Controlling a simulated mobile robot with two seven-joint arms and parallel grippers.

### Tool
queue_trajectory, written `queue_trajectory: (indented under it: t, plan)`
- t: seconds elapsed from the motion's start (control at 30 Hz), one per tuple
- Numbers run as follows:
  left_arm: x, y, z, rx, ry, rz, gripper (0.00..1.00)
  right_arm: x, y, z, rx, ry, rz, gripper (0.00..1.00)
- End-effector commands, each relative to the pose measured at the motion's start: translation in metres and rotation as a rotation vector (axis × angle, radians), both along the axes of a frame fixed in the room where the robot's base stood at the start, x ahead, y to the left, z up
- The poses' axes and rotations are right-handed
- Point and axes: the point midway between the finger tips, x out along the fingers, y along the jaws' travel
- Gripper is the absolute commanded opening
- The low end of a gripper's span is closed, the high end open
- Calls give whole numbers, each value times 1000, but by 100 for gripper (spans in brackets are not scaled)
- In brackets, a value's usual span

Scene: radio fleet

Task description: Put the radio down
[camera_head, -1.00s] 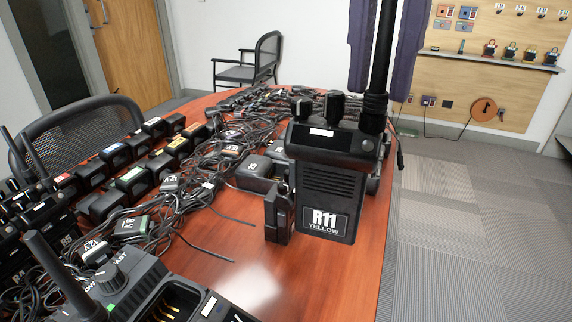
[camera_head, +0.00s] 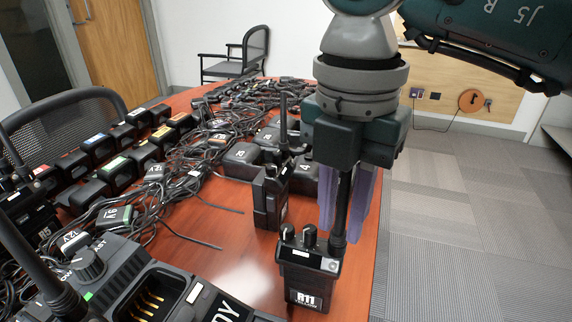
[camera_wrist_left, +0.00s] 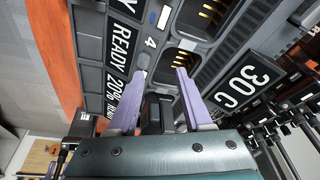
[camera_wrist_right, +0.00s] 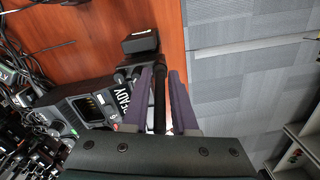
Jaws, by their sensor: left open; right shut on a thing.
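The black radio labelled R11 (camera_head: 312,272) is upright near the table's right edge in the head view. My right gripper (camera_head: 345,228) is above it, its purple fingers shut on the radio's black antenna. The antenna (camera_wrist_right: 159,100) also shows between the fingers in the right wrist view. I cannot tell whether the radio's base touches the table. My left gripper (camera_wrist_left: 160,88) is open in the left wrist view, above a charger with READY and 30 C labels (camera_wrist_left: 195,65). A dark upright part shows between its fingers; I cannot tell what it is.
Another black radio (camera_head: 268,197) stands just behind R11. A charger with an empty slot (camera_head: 150,298) fills the front left. Tangled cables (camera_head: 185,170) and several small black units lie further back. Bare wooden table (camera_head: 225,262) lies left of R11.

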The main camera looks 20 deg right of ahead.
Motion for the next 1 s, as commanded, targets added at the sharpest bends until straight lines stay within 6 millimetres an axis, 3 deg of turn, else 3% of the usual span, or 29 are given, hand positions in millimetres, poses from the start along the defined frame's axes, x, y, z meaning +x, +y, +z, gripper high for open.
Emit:
queue_trajectory:
  t: [0.4,0.43,0.67,1.0]
  plan:
    - [0,0,-3,0,0,0,50,1,0,-9,1,-3,0,0]
    - [0,0,-2,0,0,0,50,0,0,-9,1,-2,0,28]
    - [0,0,-2,0,0,0,50,0,0,-9,0,-1,0,54]
    - [0,0,0,0,0,0,50,0,0,-6,-2,-1,-1,56]
